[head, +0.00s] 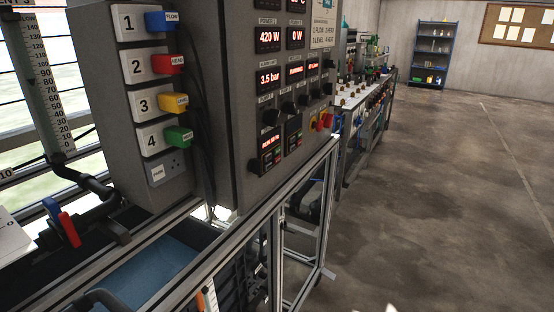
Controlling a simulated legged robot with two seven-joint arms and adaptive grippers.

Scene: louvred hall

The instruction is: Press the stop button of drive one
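The grey control cabinet (236,100) stands left of centre, its front face turned to the right. Low on that face are two small drive units with lit red displays, a left one (271,152) and a right one (294,136). Their labels and buttons are too small to read, so I cannot tell which is drive one or pick out its stop button. Neither gripper shows in the head view.
Black knobs (270,118) and a red-and-yellow switch (326,121) sit near the drives. Numbered sockets with coloured plugs (163,65) are on the cabinet's left side. A metal frame (303,178) runs below, with a blue tank (150,270). The floor (440,190) at right is clear.

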